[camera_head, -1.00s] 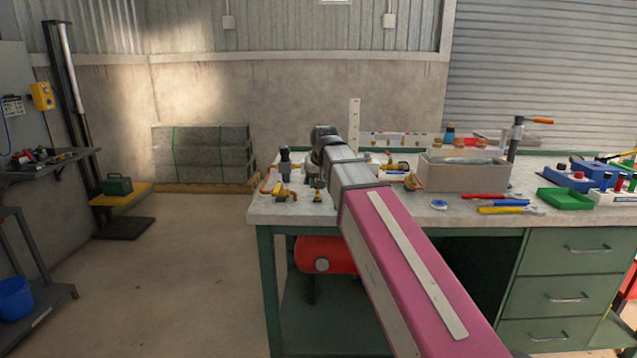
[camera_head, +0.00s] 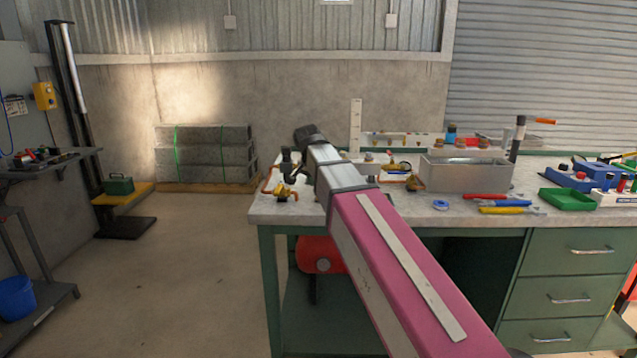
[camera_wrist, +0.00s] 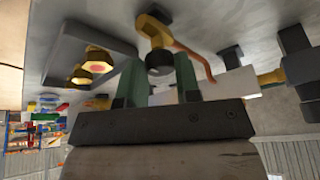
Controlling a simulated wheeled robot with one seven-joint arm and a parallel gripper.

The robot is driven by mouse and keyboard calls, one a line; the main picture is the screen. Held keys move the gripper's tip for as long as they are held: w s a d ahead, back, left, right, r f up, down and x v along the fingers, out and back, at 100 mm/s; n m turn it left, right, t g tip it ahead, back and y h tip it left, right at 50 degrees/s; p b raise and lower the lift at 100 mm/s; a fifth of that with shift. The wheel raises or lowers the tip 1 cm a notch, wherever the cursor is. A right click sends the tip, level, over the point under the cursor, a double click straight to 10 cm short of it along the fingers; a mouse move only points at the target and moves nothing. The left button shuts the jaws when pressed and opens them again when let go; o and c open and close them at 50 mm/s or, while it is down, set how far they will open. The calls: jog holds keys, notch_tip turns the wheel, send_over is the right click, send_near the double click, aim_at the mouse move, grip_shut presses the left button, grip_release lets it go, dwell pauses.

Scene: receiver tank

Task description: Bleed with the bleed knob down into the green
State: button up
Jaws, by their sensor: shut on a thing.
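In the wrist view my gripper (camera_wrist: 158,82) has its two green-grey fingers on either side of a dark round knob (camera_wrist: 160,62), which looks like the bleed knob, and is shut on it. The knob sits on the end of a brass fitting (camera_wrist: 153,32), with a copper-coloured pipe (camera_wrist: 200,60) curving beside it. In the head view my arm reaches over the left part of the bench, and the fingers and held knob are hidden or too small to make out. The red receiver tank (camera_head: 318,254) is under the bench. I cannot make out a gauge face or green zone.
Brass fittings (camera_head: 284,192) stand at the bench's left end. Two more brass hex ends (camera_wrist: 97,60) on a grey plate sit left of the fingers. A grey bin (camera_head: 465,176), pliers (camera_head: 505,209) and a green tray (camera_head: 566,199) are to the right.

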jog(key=shift+m, duration=0.3)
jog(key=o, duration=0.9)
jog(key=shift+r, duration=0.1)
jog(key=v, duration=1)
jog(key=shift+s+a+r, duration=0.1)
jog(key=shift+a+r, duration=0.05)
jog(key=shift+r, duration=0.15)
